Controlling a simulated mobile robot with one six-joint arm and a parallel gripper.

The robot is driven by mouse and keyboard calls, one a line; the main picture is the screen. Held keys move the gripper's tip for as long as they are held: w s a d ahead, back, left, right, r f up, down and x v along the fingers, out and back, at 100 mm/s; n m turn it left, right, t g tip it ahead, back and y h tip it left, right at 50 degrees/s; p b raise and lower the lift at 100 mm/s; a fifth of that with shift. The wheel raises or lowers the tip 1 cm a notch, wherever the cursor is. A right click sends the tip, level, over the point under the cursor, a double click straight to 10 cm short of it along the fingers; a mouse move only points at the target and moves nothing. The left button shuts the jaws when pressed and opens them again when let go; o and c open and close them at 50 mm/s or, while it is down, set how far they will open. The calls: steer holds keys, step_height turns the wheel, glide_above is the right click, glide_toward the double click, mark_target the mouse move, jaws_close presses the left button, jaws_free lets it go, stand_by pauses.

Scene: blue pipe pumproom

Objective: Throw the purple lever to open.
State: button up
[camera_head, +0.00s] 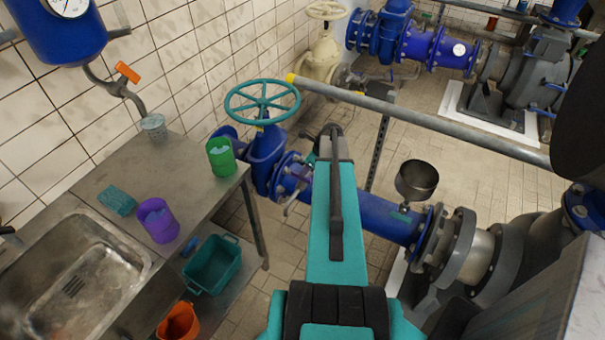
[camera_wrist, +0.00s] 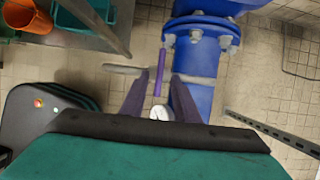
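The purple lever (camera_wrist: 160,68) shows in the wrist view as a thin bar beside the blue pipe (camera_wrist: 196,62), running up and down the picture. My gripper (camera_wrist: 154,76) is open, with one finger on each side of the lever in the picture. A gap shows on both sides, and I see no contact. I cannot tell how far the fingertips are from the lever in depth. A small round white thing (camera_wrist: 159,113) sits near the lever's lower end. In the head view, my arm hides the gripper and I cannot make out the lever clearly.
In the head view, a teal handwheel (camera_head: 262,100) stands on the blue pipe (camera_head: 375,219). A grey rail (camera_head: 420,118) crosses behind my arm. A metal table (camera_head: 190,185) with cups and a sink (camera_head: 70,275) is at left. A steel funnel (camera_head: 416,180) stands right.

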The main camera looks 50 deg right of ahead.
steer(key=shift+p+x, duration=0.45)
steer(key=shift+x, duration=1.5)
jaws_close()
